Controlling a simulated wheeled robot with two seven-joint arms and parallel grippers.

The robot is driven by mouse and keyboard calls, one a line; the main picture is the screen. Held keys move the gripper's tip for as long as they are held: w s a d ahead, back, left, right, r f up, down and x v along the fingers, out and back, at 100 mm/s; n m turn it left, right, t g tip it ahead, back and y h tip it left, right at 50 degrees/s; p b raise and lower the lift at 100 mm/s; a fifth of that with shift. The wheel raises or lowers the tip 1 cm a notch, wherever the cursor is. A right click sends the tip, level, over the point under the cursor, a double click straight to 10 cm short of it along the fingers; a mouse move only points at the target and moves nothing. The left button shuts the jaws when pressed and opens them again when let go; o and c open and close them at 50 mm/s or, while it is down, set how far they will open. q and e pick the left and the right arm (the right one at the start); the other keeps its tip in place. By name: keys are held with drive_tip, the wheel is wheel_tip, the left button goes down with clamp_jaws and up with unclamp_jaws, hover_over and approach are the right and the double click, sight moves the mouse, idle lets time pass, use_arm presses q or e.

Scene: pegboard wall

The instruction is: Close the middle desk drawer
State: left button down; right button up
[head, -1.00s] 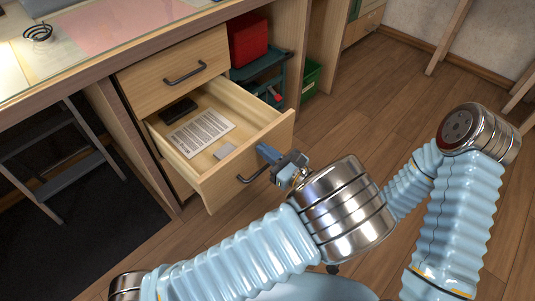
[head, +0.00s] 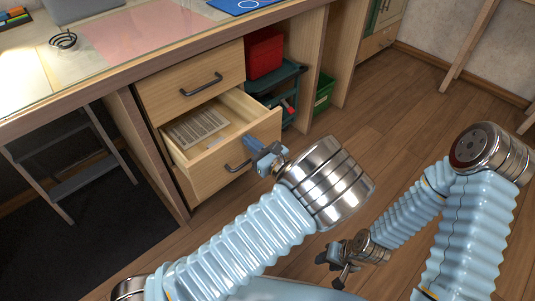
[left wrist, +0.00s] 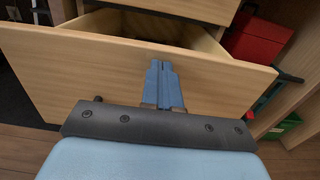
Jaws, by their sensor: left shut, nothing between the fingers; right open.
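The middle desk drawer (head: 228,157) is partly open, with a printed sheet (head: 198,127) inside. Its dark handle (head: 238,167) is on the front panel. My right gripper (head: 335,262) is open and low over the floor, away from the desk.
The closed top drawer (head: 195,80) is directly above. A red box (head: 264,53) and a teal tool tray (head: 283,88) sit in the open bay to the right, with a green bin (head: 322,93) beyond. A step stool (head: 70,165) stands at left. The wooden floor at right is open.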

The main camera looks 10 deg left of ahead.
use_arm(q)
drive_tip(key=x, duration=1.8)
drive_tip(key=shift+r, duration=0.3)
drive_tip(key=shift+w+a, duration=0.1)
drive_tip(key=shift+a, duration=0.1)
drive_tip(key=shift+d, duration=0.1)
